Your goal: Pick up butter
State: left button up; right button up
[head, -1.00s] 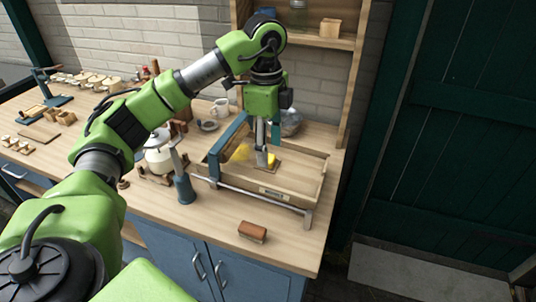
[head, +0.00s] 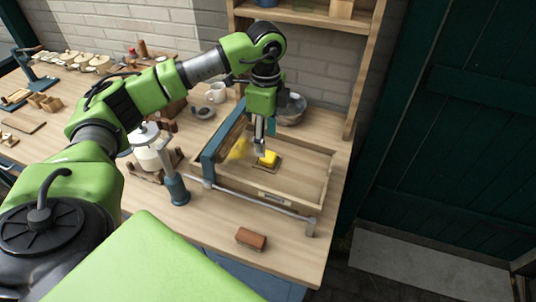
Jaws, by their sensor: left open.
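The butter (head: 269,158) is a small yellow block on a brown square board inside a shallow wooden tray (head: 312,192) on the counter. My left gripper (head: 260,152) points down over the tray, right at the butter's left side in the picture. It is open, and its fingers partly overlap the butter's edge; I cannot tell whether they touch it. My right gripper does not show.
A blue board (head: 222,138) stands along the tray's left side, and a metal rail runs along its front. A brown block (head: 251,238) lies in front. A white pot (head: 148,148) and blue post (head: 177,188) stand left. A metal bowl (head: 291,109) stands behind.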

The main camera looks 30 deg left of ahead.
aim_at(268, 155)
pick_arm(q)
jog(key=shift+f, duration=0.45)
jog(key=shift+w+a+f, duration=0.1)
jog(key=shift+w+f, duration=0.1)
jog(key=shift+f, duration=0.05)
jog(key=f+p, duration=0.1)
jog(key=f, duration=0.2)
jog(key=f+p, duration=0.1)
jog(key=shift+w+f+p, duration=0.15)
jog(key=shift+w+p, duration=0.15)
jog(key=shift+f, duration=0.35)
jog(key=shift+c, duration=0.8)
jog(key=c, duration=1)
jog(key=shift+c, duration=0.2)
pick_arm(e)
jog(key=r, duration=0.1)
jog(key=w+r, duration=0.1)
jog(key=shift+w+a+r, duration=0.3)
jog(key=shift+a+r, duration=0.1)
